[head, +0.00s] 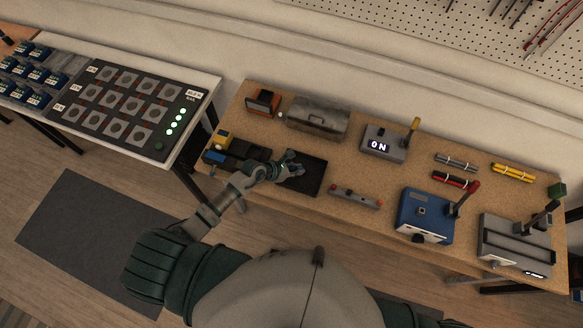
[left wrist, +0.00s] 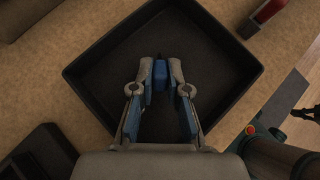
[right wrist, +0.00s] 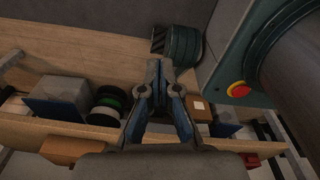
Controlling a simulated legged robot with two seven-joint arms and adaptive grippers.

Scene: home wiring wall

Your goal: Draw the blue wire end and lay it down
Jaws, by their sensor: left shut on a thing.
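My left gripper (head: 294,160) is over the black tray (head: 312,188) on the wooden bench in the head view. In the left wrist view its fingers (left wrist: 161,75) are shut on a small blue piece (left wrist: 160,72), apparently the blue wire end. The black tray (left wrist: 90,75) lies below it, and its visible floor is bare. I cannot tell whether the piece touches the tray floor. My right gripper (right wrist: 163,68) has its fingertips together with nothing visible between them. It is out of sight in the head view.
A grey metal box (head: 318,117) stands behind the tray. Farther right are a blue lever device (head: 425,213) and a grey one (head: 515,245).

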